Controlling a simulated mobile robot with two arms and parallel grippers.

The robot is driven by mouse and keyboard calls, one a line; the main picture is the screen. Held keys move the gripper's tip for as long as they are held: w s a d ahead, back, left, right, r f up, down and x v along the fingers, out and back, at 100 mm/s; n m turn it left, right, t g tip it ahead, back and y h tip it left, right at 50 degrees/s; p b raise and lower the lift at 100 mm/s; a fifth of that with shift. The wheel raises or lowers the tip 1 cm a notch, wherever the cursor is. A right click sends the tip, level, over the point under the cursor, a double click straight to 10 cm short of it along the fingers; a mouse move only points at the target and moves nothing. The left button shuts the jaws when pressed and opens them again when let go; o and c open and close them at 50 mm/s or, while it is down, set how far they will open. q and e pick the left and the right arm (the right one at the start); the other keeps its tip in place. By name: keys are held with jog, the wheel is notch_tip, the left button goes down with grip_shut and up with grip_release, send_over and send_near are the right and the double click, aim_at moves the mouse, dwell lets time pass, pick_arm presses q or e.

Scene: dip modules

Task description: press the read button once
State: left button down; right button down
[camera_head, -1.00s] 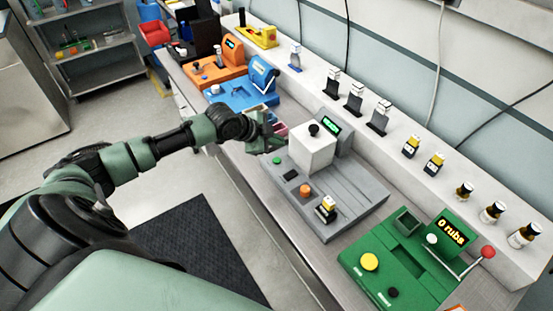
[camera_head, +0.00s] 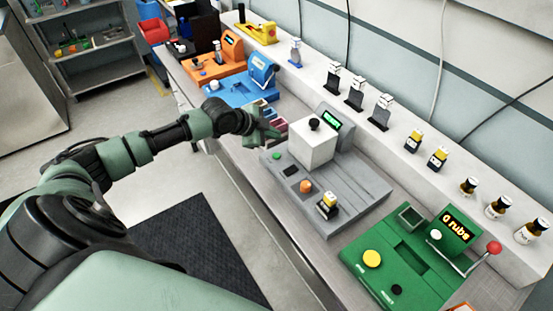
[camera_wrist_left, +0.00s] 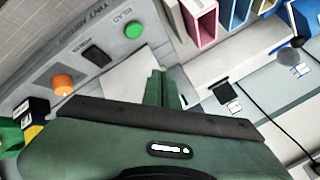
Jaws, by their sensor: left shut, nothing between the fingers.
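The grey meter (camera_head: 350,205) stands on the bench in the head view. Its green button (camera_head: 276,156) is at the left end of its control row. In the left wrist view the green button (camera_wrist_left: 134,29) has lettering beside it that appears to say READ, upside down. My left gripper (camera_head: 268,134) is shut and empty, just behind and left of the green button in the head view. In the wrist view its fingers (camera_wrist_left: 161,88) point up the picture, to the right of the button and apart from it. My right gripper is not in view.
The meter also has a dark switch (camera_wrist_left: 95,54), an orange button (camera_head: 306,187), a white block (camera_head: 311,145) with a black knob and a small display (camera_head: 331,118). Coloured bins (camera_wrist_left: 200,20) stand close to my fingers. A green machine (camera_head: 390,265) stands to the right.

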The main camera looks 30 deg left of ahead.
pick_arm(q)
jog(key=b, duration=0.3)
send_over(274, 157)
notch_tip(274, 157, down, 4)
jog(key=shift+w+a+f, duration=0.1)
jog(key=shift+f, duration=0.1)
jog(key=shift+f+b, duration=0.3)
jog(key=shift+f, duration=0.45)
dwell(1.0)
jog(key=shift+f, duration=0.35)
jog(key=shift+f+b, duration=0.4)
jog(key=shift+f, duration=0.05)
dwell(0.5)
jog(key=shift+r, duration=0.1)
jog(key=shift+r+p, duration=0.75)
